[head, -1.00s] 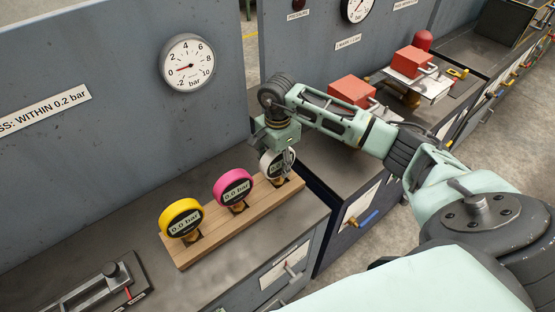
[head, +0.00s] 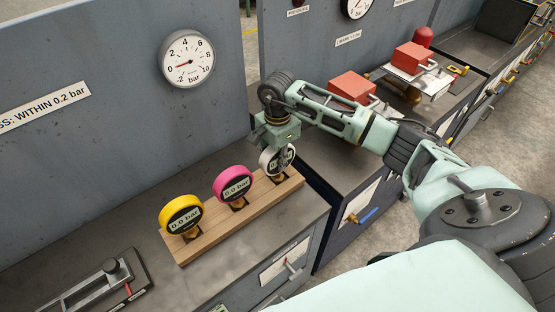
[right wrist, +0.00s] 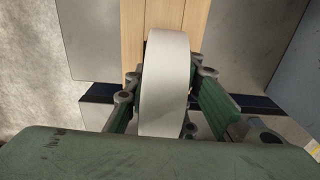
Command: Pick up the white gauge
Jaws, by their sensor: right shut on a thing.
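The white gauge (head: 269,160) is at the right end of a wooden rack (head: 221,227), partly hidden by my right gripper (head: 283,153). My right gripper comes from above and is shut on the white gauge. In the right wrist view the gauge's white rim (right wrist: 165,85) stands between the fingers, with the rack's wood behind it. I cannot tell whether the gauge's base still rests in the rack. My left gripper is not in view.
A pink gauge (head: 233,184) and a yellow gauge (head: 181,214) stand in the same rack to the left. A wall dial (head: 187,59) hangs behind. A dark fixture (head: 98,288) lies at the lower left. Red blocks (head: 351,87) sit on the bench beyond.

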